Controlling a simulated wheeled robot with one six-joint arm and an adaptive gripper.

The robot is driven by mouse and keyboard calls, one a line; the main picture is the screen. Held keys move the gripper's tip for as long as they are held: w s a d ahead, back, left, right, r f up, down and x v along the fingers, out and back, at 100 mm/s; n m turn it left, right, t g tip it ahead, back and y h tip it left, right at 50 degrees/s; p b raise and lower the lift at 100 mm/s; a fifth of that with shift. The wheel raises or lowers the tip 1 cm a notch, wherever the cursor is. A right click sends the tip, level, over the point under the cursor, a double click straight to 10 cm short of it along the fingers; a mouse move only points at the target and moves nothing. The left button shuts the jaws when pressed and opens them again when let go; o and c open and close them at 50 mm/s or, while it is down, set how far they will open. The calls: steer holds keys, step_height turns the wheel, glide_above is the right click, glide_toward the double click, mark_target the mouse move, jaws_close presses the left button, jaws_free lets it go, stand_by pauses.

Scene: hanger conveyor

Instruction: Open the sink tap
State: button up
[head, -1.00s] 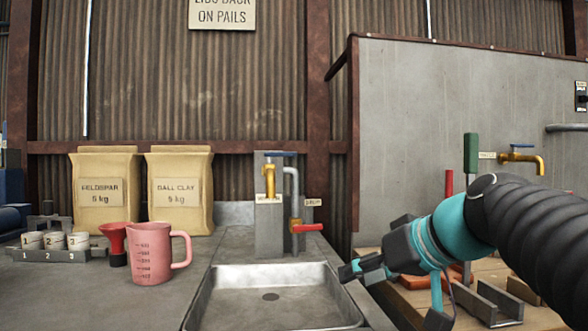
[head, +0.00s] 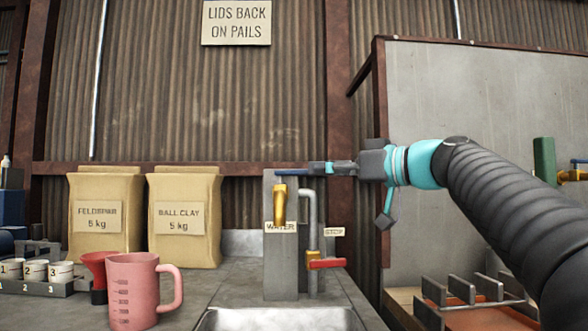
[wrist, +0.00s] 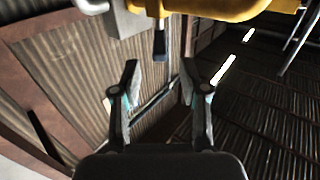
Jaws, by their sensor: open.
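The sink tap (head: 280,205) is a yellow spout on a grey post (head: 285,278) marked WATER. Its blue lever (head: 291,172) lies sideways on top, pointing right toward my gripper (head: 316,168). In the wrist view my gripper (wrist: 159,74) has its two fingers apart with nothing between them. The lever's dark end (wrist: 160,46) shows just ahead of the gap, roughly centred between the fingertips. The yellow tap body (wrist: 225,14) is at the top there. I cannot tell whether a finger touches the lever.
A grey pipe with a red handle (head: 327,263), tagged STOP, stands beside the post. The sink basin (head: 280,318) is below. A pink jug (head: 130,295), a red funnel (head: 98,268) and two sacks (head: 185,250) stand to the left. A grey panel (head: 470,150) is at the right.

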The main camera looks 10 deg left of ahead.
mark_target(282, 171)
steer(key=p+x, duration=0.1)
steer(key=x, duration=0.7)
steer(key=shift+a+p, duration=0.15)
steer(key=shift+p, duration=0.15)
steer(key=shift+c, duration=0.3)
jaws_close()
